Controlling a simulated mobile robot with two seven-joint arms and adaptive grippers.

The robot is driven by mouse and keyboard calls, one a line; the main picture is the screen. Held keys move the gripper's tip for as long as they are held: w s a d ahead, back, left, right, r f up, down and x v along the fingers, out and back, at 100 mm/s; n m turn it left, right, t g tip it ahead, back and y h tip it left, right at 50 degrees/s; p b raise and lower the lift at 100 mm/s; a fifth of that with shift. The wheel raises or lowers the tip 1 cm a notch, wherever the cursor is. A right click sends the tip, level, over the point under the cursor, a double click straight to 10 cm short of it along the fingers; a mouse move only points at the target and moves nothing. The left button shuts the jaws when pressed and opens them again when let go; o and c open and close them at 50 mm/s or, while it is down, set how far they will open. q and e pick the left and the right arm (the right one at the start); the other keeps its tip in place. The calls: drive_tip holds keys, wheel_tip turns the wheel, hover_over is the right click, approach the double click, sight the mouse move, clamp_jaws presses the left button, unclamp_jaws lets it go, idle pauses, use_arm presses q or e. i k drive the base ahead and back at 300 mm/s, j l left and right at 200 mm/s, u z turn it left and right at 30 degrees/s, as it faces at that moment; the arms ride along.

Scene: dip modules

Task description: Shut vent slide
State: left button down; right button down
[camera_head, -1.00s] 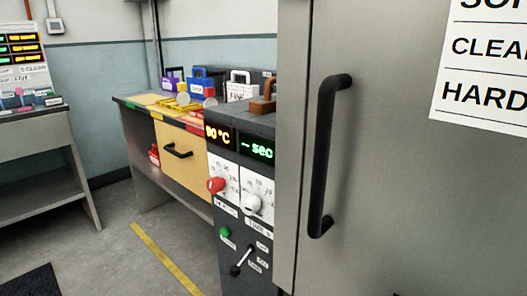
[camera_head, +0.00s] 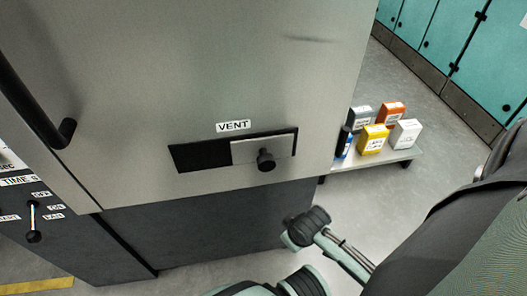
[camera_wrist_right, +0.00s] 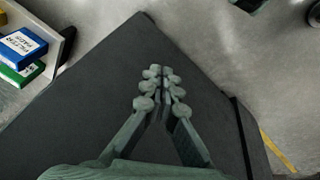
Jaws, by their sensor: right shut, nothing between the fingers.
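The vent slide is on the lower front of the steel cabinet in the head view. Its metal plate (camera_head: 280,147) with a round black knob (camera_head: 266,160) sits at the right, and the dark opening (camera_head: 200,155) shows uncovered at the left, below the VENT label (camera_head: 233,126). My right gripper shows in the right wrist view (camera_wrist_right: 160,88) with its fingers together and nothing between them, over a dark surface (camera_wrist_right: 85,95). In the head view, parts of my arm are at the lower right, below the knob and apart from it; the fingers are not clearly visible there. My left gripper is not in view.
A black door handle (camera_head: 35,110) and a control panel with a small lever (camera_head: 33,222) are at the left. A low shelf (camera_head: 395,158) with several small boxes stands right of the cabinet. Teal lockers (camera_head: 450,45) line the back. Floor between is clear.

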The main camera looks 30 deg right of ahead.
sight(264, 150)
drive_tip(key=k+z, duration=0.1)
drive_tip(key=z, duration=0.25)
drive_tip(key=k+z, duration=0.1)
drive_tip(key=z, duration=0.25)
